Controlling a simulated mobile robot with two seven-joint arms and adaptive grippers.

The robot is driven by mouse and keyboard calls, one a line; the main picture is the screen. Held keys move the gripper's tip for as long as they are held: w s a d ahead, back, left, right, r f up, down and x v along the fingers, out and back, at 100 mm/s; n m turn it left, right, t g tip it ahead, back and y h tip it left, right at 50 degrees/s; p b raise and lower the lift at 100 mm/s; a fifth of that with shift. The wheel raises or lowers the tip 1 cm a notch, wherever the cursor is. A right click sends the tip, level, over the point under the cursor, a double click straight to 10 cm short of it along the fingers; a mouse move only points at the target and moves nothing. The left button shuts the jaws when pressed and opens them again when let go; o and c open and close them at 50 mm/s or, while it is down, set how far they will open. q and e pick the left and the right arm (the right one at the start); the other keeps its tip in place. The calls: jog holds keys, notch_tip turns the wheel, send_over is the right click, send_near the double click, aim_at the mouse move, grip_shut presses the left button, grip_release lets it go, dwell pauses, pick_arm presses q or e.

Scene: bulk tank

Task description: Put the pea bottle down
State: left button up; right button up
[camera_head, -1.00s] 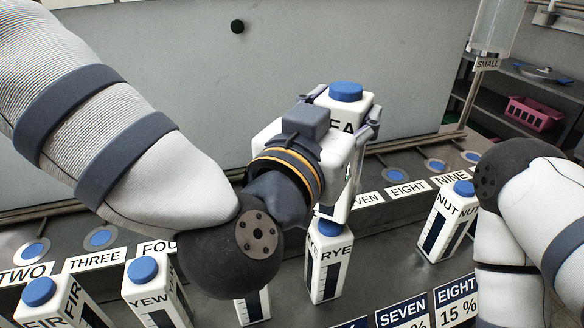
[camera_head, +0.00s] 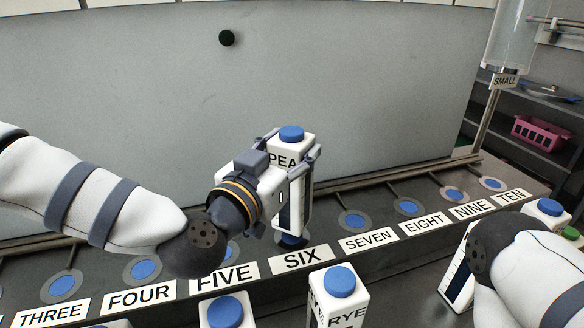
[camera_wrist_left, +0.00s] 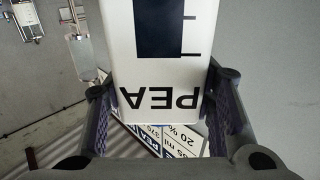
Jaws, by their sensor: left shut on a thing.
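The pea bottle (camera_head: 294,192) is white with a blue cap, a PEA label and a dark level strip. My left gripper (camera_head: 300,168) is shut on it and holds it upright at the SIX place, whose blue disc (camera_head: 290,242) shows partly under the bottle. I cannot tell whether the bottle's base touches the disc. In the left wrist view the pea bottle (camera_wrist_left: 160,60) sits between both fingers (camera_wrist_left: 162,105), its label upside down. My right arm shows at the right, but its gripper is out of view.
The rye bottle (camera_head: 338,298) stands in front of the SIX label (camera_head: 306,259). Another blue-capped bottle (camera_head: 224,314) is left of it. Discs at SEVEN (camera_head: 354,221) and EIGHT (camera_head: 408,208) are bare. A grey panel (camera_head: 350,90) rises behind the row.

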pick_arm(q)
jog(key=shift+o, duration=0.2)
notch_tip(320, 180, down, 3)
jog(key=shift+s+d+r, duration=0.1)
jog(key=shift+r, duration=0.05)
jog(key=shift+c, duration=0.2)
jog(key=o, duration=1.4)
jog(key=shift+f, duration=0.2)
jog(key=shift+r, duration=0.2)
jog(key=shift+v, duration=3.75)
